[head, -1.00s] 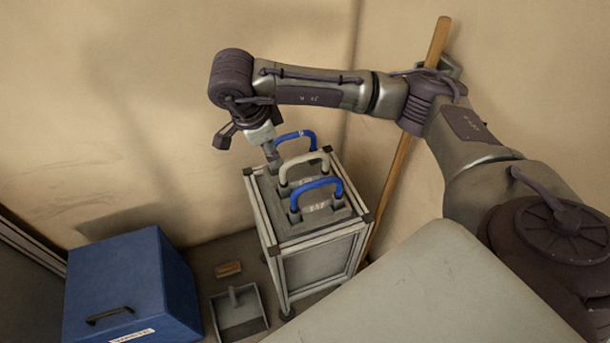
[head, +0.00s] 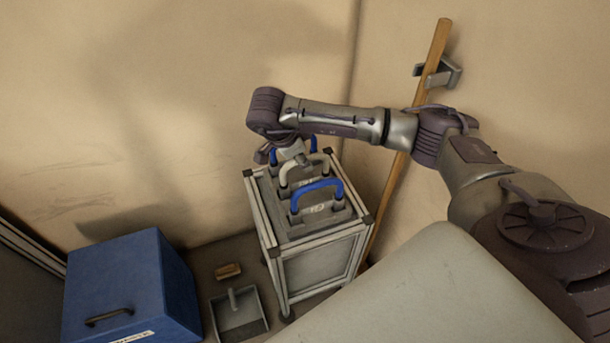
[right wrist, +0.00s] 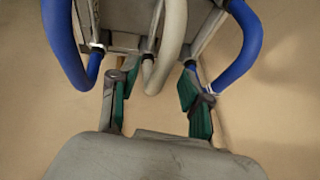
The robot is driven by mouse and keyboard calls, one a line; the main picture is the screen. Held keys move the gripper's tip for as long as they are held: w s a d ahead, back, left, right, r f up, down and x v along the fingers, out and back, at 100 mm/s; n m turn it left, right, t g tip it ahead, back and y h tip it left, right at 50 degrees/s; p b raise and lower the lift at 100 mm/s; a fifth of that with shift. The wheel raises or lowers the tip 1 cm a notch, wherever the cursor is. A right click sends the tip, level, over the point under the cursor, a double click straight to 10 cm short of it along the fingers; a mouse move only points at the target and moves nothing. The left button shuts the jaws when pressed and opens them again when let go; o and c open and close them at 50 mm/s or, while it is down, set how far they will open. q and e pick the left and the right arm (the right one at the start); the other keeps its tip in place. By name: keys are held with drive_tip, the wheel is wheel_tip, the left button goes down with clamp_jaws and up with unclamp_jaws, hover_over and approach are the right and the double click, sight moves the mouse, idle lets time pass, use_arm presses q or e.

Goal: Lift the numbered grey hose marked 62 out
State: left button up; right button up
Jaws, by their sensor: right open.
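The grey hose (head: 303,159) is a looped hose in the middle of the frame's top, between a blue hose behind (head: 293,137) and a blue hose in front (head: 318,185). The number plates at their feet are too small to read. My right gripper (head: 287,157) is at the grey hose's left side, its fingertips mostly hidden in the head view. In the right wrist view the open fingers (right wrist: 157,88) stand either side of the grey hose's bend (right wrist: 168,50), with a blue hose outside each finger. Contact cannot be told. My left gripper is not in view.
The metal-framed stand (head: 315,268) holds all the hoses close together. A blue box (head: 120,280), a dustpan (head: 238,318) and a small brush (head: 228,271) are to its left. A wooden pole (head: 400,165) leans on the wall at right. A pale surface (head: 430,290) fills the front.

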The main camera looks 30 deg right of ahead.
drive_tip(key=shift+x, duration=1)
clamp_jaws()
